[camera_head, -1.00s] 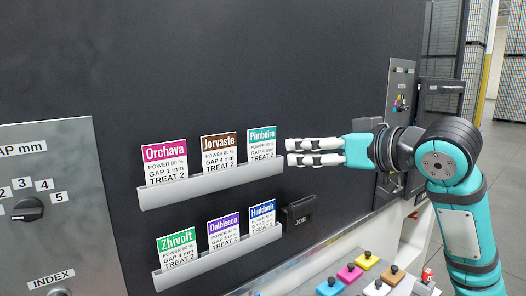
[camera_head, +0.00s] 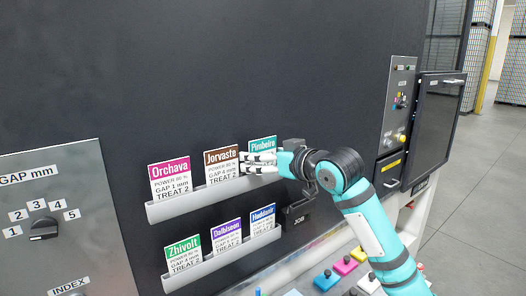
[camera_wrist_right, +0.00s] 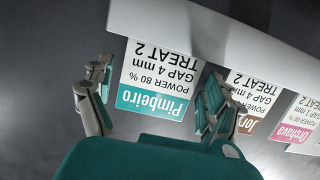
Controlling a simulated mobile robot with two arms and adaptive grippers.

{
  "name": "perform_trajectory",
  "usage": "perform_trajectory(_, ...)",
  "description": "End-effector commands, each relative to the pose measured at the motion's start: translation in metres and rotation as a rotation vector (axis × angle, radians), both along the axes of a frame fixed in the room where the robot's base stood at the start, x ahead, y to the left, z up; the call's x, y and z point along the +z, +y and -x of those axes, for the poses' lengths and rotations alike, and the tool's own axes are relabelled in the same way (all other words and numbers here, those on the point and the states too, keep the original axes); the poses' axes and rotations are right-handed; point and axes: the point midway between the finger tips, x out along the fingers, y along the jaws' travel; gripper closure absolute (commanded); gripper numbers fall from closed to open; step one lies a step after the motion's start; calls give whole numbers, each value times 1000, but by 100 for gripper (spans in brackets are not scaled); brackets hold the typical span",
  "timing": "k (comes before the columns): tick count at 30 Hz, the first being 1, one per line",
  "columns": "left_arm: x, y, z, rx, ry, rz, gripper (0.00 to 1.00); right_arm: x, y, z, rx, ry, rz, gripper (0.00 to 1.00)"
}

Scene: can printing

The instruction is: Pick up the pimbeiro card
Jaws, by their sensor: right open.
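The Pimbeiro card (camera_head: 263,143), white with a teal header, stands in the upper rack (camera_head: 185,205) at its right end. My right gripper (camera_head: 243,162) is in front of it and hides its lower part in the head view. In the right wrist view, the Pimbeiro card (camera_wrist_right: 160,78) appears upside down between the two spread fingers of the right gripper (camera_wrist_right: 150,92). The gripper is open, and no finger is seen clamped on the card. My left gripper is not in view.
The Jorvaste card (camera_head: 221,165) and the Orchava card (camera_head: 170,177) stand to the left in the same rack. A lower rack holds the Zhivolt (camera_head: 184,252), Dalblseon (camera_head: 227,235) and Haddumir (camera_head: 263,219) cards. A JOB slot (camera_head: 298,213) is at right. Coloured buttons (camera_head: 345,265) lie below.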

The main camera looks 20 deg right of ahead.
Motion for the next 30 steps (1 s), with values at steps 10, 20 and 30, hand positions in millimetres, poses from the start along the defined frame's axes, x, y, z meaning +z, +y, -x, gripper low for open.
perform_trajectory(10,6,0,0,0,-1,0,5,-3,4,-10,0,0,0,12)
perform_trajectory(20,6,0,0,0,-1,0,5,-3,4,-10,0,-1,0,51)
perform_trajectory(30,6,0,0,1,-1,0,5,1,3,-11,-1,-1,0,51)
